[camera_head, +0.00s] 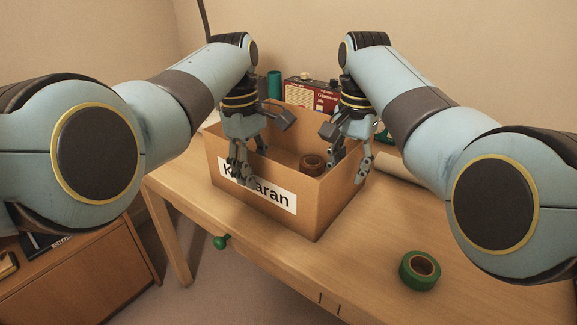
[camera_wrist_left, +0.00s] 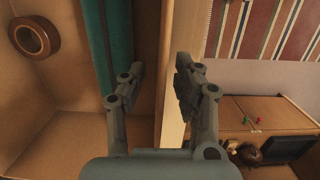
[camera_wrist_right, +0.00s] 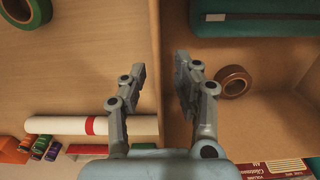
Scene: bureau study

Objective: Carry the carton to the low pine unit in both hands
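The open-topped brown carton (camera_head: 305,222), lettered on its front, stands on the desk. It holds a brown tape roll (camera_head: 312,164), also in the left wrist view (camera_wrist_left: 35,37), and a teal item (camera_wrist_right: 265,24). My left gripper (camera_head: 249,165) is open, its fingers either side of the carton's left wall (camera_wrist_left: 147,75). My right gripper (camera_head: 349,168) is open, its fingers either side of the right wall (camera_wrist_right: 156,40). Contact with the walls is unclear. The low pine unit (camera_head: 85,270) stands at lower left, and in the left wrist view (camera_wrist_left: 225,108) at lower right.
The wooden desk (camera_head: 300,270) has a green tape roll (camera_head: 420,270) at front right. A white roll (camera_wrist_right: 75,125) lies right of the carton. A red box (camera_head: 310,94) and a teal cylinder (camera_head: 274,84) stand behind it. Floor shows between desk and unit.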

